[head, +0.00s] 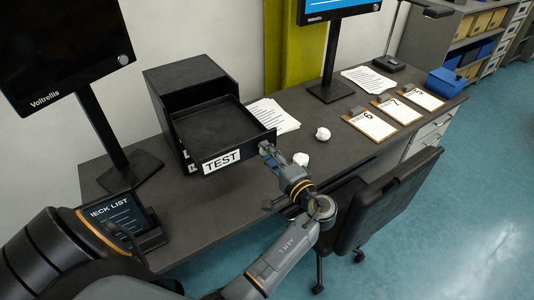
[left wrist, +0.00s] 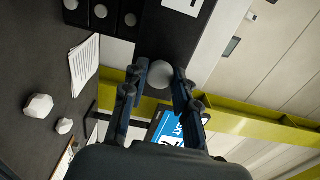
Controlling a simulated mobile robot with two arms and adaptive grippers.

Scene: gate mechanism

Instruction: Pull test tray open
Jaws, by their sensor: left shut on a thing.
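The test tray (head: 207,130) is a dark, shallow drawer with a white TEST label on its front. It sticks well out of the black drawer cabinet (head: 183,75) on the desk, and its inside looks empty. My left gripper (head: 266,149) is at the right end of the tray's front. In the left wrist view, the left gripper (left wrist: 160,78) has its fingers on both sides of the round grey knob (left wrist: 160,73) on the dark tray front. It is shut on this knob. My right gripper is in neither view.
Two monitors stand on the dark desk (head: 240,218). Paper sheets (head: 273,115), crumpled paper balls (head: 322,134) and numbered clipboards (head: 370,124) lie right of the tray. A tablet reading CHECK LIST (head: 122,218) is at the near left. A dark chair (head: 385,203) stands at the desk's front edge.

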